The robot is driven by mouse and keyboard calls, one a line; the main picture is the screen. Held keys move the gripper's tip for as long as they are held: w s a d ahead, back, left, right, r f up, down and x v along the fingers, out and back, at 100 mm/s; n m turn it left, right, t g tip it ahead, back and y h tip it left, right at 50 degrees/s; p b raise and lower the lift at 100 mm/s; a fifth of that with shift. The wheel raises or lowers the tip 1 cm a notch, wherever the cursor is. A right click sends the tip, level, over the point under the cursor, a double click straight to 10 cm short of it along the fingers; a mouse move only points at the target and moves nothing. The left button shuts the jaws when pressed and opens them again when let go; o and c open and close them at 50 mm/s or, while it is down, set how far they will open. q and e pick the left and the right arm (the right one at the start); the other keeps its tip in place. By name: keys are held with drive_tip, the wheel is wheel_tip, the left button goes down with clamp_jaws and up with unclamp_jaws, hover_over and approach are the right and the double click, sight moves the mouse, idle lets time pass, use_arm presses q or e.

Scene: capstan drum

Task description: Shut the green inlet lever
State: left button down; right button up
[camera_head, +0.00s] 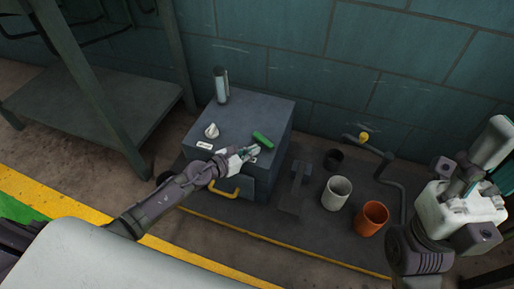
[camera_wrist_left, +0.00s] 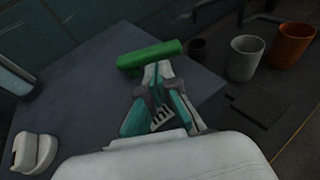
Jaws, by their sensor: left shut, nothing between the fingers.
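The green inlet lever (camera_head: 263,139) is a short green bar on top of the grey box (camera_head: 262,110). In the left wrist view the green lever (camera_wrist_left: 150,57) lies crosswise just beyond my fingertips. My left gripper (camera_head: 253,150) is shut and empty, with its tips at or very near the lever's near side. In the left wrist view the left gripper's fingers (camera_wrist_left: 157,70) come together beside the lever; I cannot tell whether they touch it. My right arm shows at the right, but its fingertips cannot be made out.
A white knob (camera_head: 211,131) and a grey cylinder (camera_head: 221,86) stand on the box. A yellow handle (camera_head: 223,192) is on its front. A white cup (camera_head: 336,193), an orange cup (camera_head: 371,218) and a yellow-knobbed crank (camera_head: 364,137) are to the right. A metal table (camera_head: 95,110) stands left.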

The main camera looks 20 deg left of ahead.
sight(263, 142)
use_arm(q)
drive_tip(key=shift+w+d, duration=0.55)
drive_tip(key=shift+w, duration=0.35)
